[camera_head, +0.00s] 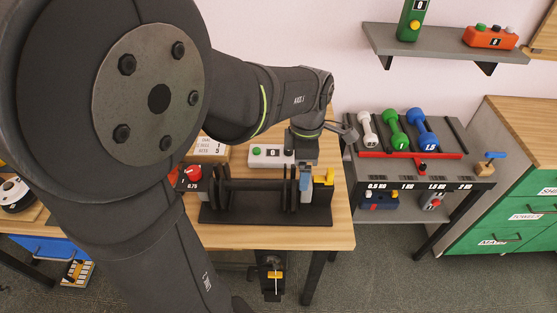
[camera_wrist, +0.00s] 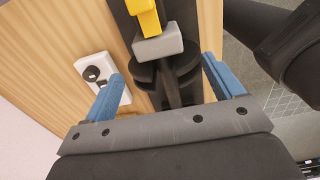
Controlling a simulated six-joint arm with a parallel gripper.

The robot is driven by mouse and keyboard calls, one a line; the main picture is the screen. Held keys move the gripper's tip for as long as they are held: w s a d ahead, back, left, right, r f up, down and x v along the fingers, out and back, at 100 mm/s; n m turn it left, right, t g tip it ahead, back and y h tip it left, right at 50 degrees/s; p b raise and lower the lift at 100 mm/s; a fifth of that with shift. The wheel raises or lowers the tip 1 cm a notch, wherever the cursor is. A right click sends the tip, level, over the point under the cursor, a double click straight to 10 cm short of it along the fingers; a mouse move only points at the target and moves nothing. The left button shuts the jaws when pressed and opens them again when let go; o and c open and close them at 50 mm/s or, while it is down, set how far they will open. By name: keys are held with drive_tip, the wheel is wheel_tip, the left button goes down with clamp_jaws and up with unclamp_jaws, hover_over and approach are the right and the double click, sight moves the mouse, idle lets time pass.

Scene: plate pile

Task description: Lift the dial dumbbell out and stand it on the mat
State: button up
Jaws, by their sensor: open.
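The dial dumbbell (camera_head: 258,186) is black, with plates at both ends and a bar between them. It lies in a black cradle (camera_head: 265,217) on the wooden table. My gripper (camera_head: 305,178) is at the cradle's right end, close to the yellow part (camera_head: 324,177). In the wrist view, the two blue fingers (camera_wrist: 163,70) are open and apart. Dark rounded plates (camera_wrist: 168,78) show between them, with nothing visibly gripped. The yellow part and its grey block (camera_wrist: 158,45) are just beyond. Contact cannot be told. I cannot make out a mat in either view.
A white box with buttons (camera_head: 268,154) stands behind the cradle, and a red-topped device (camera_head: 192,176) is at its left. A rack at right holds white (camera_head: 368,129), green (camera_head: 395,130) and blue (camera_head: 421,126) dumbbells. My arm hides much of the table's left side.

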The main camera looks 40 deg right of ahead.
wheel_tip(320, 180, down, 9)
drive_tip(key=shift+r, duration=0.1)
drive_tip(key=shift+c, duration=0.3)
drive_tip(key=c, duration=1.6)
drive_tip(key=shift+r, duration=0.1)
drive_tip(key=shift+r, duration=4.1)
